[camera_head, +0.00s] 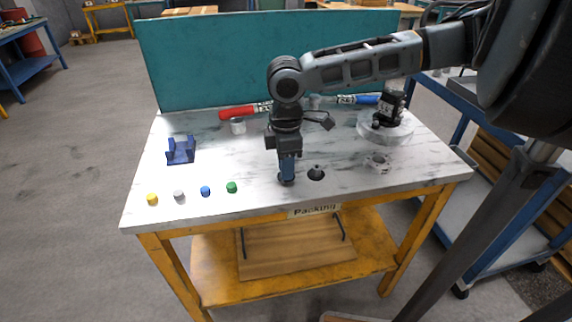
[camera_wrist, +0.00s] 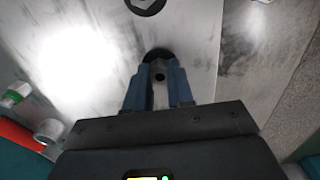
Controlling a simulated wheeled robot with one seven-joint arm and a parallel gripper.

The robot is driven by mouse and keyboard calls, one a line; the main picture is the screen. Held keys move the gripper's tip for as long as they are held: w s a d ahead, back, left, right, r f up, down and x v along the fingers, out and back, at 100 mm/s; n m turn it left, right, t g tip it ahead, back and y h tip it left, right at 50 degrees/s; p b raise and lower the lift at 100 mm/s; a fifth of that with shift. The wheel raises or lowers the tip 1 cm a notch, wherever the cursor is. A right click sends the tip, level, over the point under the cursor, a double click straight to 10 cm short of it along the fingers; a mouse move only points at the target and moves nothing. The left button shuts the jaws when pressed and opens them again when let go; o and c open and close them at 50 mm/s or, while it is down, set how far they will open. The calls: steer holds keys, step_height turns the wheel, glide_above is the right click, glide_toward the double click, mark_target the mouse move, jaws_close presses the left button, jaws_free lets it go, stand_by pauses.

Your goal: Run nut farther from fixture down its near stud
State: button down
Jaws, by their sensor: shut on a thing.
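My gripper (camera_head: 287,181) points straight down at the marble tabletop, near its front middle. In the wrist view its two blue fingers (camera_wrist: 156,88) are closed on a small dark nut (camera_wrist: 158,73) with a round opening in its top. A dark round base shows around the fingertips, low at the table. The fingers hide the nut's sides and most of any stud under it. Just to the right stands a second dark round base with a stud (camera_head: 316,173); the wrist view shows a grey hexagonal shape on it (camera_wrist: 146,4). A blue fixture (camera_head: 181,151) stands at the left.
Several coloured caps (camera_head: 205,190) line the front left. A pale disc (camera_head: 372,132) with a black part, and a grey flange (camera_head: 378,163), are right.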

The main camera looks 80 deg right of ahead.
steer(key=shift+r+p, duration=2.45)
steer(key=shift+r, duration=0.2)
